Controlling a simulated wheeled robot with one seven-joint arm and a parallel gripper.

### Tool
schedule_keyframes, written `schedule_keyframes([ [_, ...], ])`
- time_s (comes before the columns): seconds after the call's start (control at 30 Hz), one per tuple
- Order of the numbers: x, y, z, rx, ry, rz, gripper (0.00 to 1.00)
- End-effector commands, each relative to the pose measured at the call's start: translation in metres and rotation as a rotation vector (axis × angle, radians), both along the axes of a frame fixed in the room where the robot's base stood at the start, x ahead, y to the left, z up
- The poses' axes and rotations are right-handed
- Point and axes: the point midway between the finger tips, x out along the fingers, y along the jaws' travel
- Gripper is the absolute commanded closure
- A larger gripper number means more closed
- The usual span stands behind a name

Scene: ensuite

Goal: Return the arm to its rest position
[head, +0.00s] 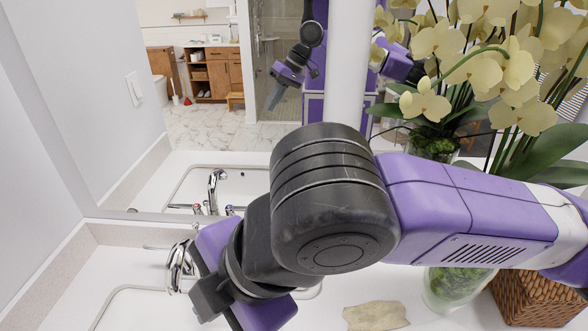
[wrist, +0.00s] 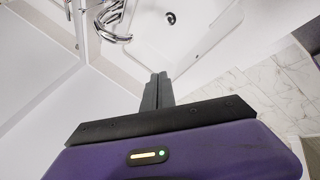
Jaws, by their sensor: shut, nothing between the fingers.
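My arm, purple and black, reaches across the head view from the right and bends at a large black joint in the middle. Its far end angles down over the washbasin (head: 130,305). In the wrist view my gripper (wrist: 158,78) shows its two grey fingers together, with nothing between them. They point toward the white basin (wrist: 195,35), which has a dark drain. The fingertips are hidden in the head view.
A chrome tap (head: 178,265) stands close beside the arm's end; it also shows in the wrist view (wrist: 112,22). A mirror reflects the room and my arm. At right are cream orchids (head: 480,70), a glass vase (head: 455,285), a wicker basket (head: 535,300) and a beige stone-like piece (head: 376,316).

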Motion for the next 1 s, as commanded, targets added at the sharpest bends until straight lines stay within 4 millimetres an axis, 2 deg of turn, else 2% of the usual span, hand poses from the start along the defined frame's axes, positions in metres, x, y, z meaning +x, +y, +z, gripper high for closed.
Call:
schedule_keyframes([
  [0.03,-0.001,0.018,0.012,0.101,0.006,-0.014,1.00],
  [0.1,-0.001,0.041,0.035,0.254,0.014,-0.038,1.00],
  [0.2,-0.001,0.067,0.071,0.473,0.038,-0.073,1.00],
  [0.3,0.002,0.082,0.111,0.703,0.072,-0.115,1.00],
  [0.43,0.010,0.082,0.162,0.993,0.123,-0.180,1.00],
  [0.6,0.030,0.054,0.207,1.323,0.179,-0.286,1.00],
  [0.7,0.044,0.027,0.220,1.494,0.200,-0.360,1.00],
  [0.87,0.063,-0.024,0.221,1.726,0.218,-0.494,1.00],
  [1.0,0.075,-0.072,0.202,1.889,0.208,-0.628,1.00],
])
